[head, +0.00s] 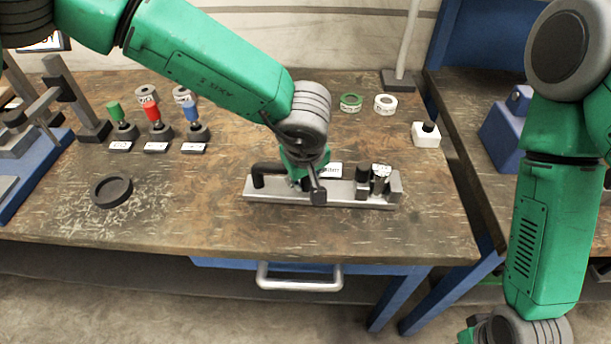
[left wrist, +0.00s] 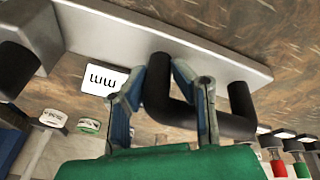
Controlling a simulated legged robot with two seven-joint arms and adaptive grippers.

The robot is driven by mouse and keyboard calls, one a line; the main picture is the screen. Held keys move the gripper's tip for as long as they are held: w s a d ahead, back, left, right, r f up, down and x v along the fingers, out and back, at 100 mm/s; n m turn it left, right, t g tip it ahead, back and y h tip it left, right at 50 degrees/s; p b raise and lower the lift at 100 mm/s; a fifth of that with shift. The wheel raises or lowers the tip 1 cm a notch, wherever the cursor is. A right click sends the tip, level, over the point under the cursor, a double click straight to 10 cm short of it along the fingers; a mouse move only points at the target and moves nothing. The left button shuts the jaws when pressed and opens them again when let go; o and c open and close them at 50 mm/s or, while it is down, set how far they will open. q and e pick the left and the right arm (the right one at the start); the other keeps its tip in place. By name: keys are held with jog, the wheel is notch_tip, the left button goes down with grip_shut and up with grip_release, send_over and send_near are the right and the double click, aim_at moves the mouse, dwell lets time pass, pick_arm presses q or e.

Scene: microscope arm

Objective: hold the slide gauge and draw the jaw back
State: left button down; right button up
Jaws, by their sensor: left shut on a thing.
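The slide gauge (head: 280,197) is a long grey bar lying on the workbench, with a black bent handle (head: 266,170) at its left end. A dark block (head: 362,188) and a shiny cylinder (head: 380,178) stand towards its right end; I cannot tell which part is the jaw. My left gripper (head: 303,180) is down at the handle. In the left wrist view its blue-grey fingers (left wrist: 162,92) stand on both sides of the black handle (left wrist: 180,112), shut on it near one leg. The arm partly hides the bar's middle. My right gripper (head: 467,335) is mostly cut off at the bottom edge.
Green, red and blue-topped pieces (head: 153,125) stand at the back left, and a black round dish (head: 111,191) lies at the left. Tape rolls (head: 385,103) and a white block (head: 426,135) are at the back right. The bench front before the bar is clear.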

pick_arm(q)
jog(key=shift+s+f, duration=0.3)
jog(key=shift+f, duration=0.35)
dwell(0.8)
